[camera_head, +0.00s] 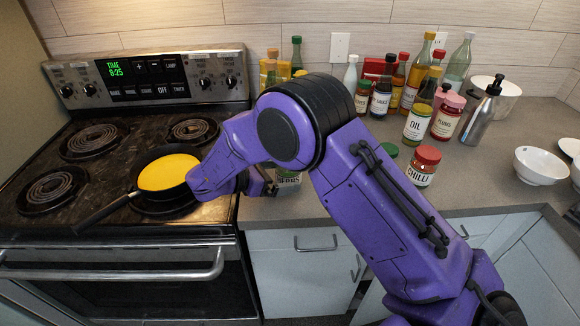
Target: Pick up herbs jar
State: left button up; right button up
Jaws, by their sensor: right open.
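The herbs jar (288,181) stands on the counter just right of the stove. Only its lower part with a pale label shows, and the letters are partly readable. My purple right arm hides its top. My right gripper (266,184) is open, close to the left side of the herbs jar. I cannot tell whether the fingers touch the jar. My left gripper is not in view.
A pan (150,200) with yellow food sits on the coil stove (80,222), left of the gripper. A chilli jar (423,166), an oil jar (417,124) and several bottles stand to the right and behind. A white bowl (541,165) is at the far right.

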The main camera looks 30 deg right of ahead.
jog(key=d+f, duration=0.1)
jog(key=w+d+f+p, duration=0.1)
jog(key=d, duration=0.1)
jog(key=shift+w+d, duration=0.15)
jog(key=shift+d, duration=0.1)
jog(key=shift+s+d+r, duration=0.1)
jog(key=shift+s+r, duration=0.05)
jog(key=shift+s, duration=0.25)
jog(key=c, duration=0.3)
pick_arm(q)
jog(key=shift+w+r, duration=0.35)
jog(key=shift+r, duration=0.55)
pick_arm(e)
jog(key=c, duration=0.8)
jog(key=shift+c, duration=0.2)
jog(key=shift+w+r+b, duration=0.25)
jog(key=shift+r+b, duration=0.25)
jog(key=shift+b, duration=0.05)
jog(key=shift+r+b, duration=0.6)
jog(key=shift+r, duration=0.05)
pick_arm(q)
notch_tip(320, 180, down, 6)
jog(key=b, duration=0.4)
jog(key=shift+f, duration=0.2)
pick_arm(e)
jog(key=s+a+r, duration=0.9)
jog(key=s+r, duration=0.1)
jog(key=s, duration=0.1)
jog(key=shift+r, duration=0.35)
